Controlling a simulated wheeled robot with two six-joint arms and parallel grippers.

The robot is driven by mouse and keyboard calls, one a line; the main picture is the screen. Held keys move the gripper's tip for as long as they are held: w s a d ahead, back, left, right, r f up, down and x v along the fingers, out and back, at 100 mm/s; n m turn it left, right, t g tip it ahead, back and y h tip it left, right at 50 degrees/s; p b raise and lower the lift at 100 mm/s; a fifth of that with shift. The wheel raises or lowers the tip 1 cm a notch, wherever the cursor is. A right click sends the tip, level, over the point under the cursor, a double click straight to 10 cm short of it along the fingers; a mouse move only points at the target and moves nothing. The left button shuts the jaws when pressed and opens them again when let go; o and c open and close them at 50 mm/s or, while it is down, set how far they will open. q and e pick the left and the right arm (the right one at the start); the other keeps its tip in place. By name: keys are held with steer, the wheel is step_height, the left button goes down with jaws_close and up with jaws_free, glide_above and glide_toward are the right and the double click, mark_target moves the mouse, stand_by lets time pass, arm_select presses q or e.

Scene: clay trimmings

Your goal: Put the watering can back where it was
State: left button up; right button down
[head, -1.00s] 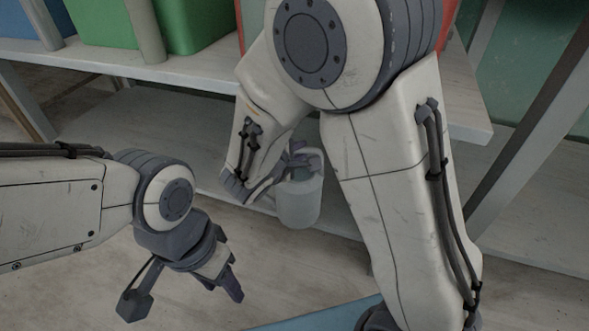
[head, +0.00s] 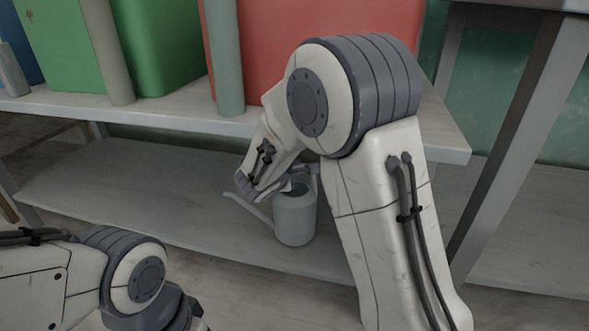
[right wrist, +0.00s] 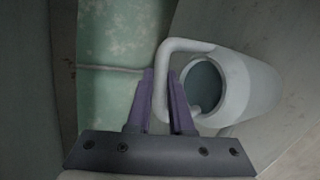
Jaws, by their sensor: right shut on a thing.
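The watering can (head: 295,220) is pale grey, with a spout pointing left in the head view. It is roughly upright at the lower shelf (head: 130,205), near its front edge. I cannot tell whether its base touches the shelf. My right gripper (right wrist: 172,90) is shut on the can's handle (right wrist: 185,45). The can's open top and body (right wrist: 250,88) show to the right in the right wrist view. In the head view my right wrist partly hides the handle. My left arm is at the bottom left, and its fingers are outside the frame.
Above, the upper shelf board (head: 180,117) holds a red bin (head: 340,40), a green bin (head: 165,50) and a blue bin (head: 20,35). A grey post (head: 510,140) stands at the right. The lower shelf left of the can is bare.

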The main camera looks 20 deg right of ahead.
steer(key=shift+f, duration=0.6)
arm_select(q)
steer(key=shift+f, duration=0.55)
arm_select(e)
steer(key=c, duration=0.8)
jaws_free()
steer(key=shift+f, duration=0.1)
